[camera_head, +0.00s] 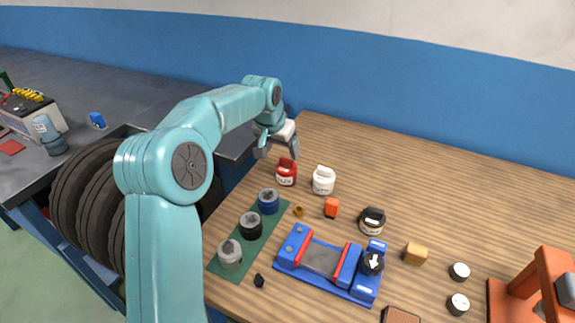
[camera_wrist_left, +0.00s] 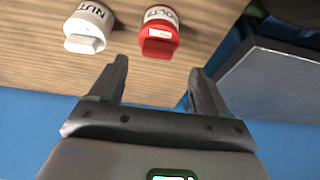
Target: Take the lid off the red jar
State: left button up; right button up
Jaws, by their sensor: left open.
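The red jar (camera_head: 286,176) stands upright on the wooden table, near its far left edge. Its red lid (camera_head: 287,164) with a raised grip is on top. In the left wrist view the red jar (camera_wrist_left: 160,32) carries a white label reading "BOLTS", and its lid grip (camera_wrist_left: 157,47) points toward my fingers. My left gripper (camera_head: 277,148) is open and empty, just above and behind the red jar. In the left wrist view the fingers (camera_wrist_left: 157,82) are apart, with the jar beyond the gap and not between them. My right gripper is in neither view.
A white jar (camera_head: 323,181) marked "NUT" stands close to the right of the red jar. A grey bench (camera_head: 90,75) is at left.

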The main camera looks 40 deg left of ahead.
aim_at(286, 160)
pick_arm(q)
jog(key=x, duration=0.5)
jog(key=shift+w+d+f, duration=0.15)
jog(key=shift+w+f, duration=0.1)
jog(key=shift+f, duration=0.1)
jog(key=shift+s+r, duration=0.1)
jog(key=shift+s, duration=0.1)
jog(key=c, duration=1.1)
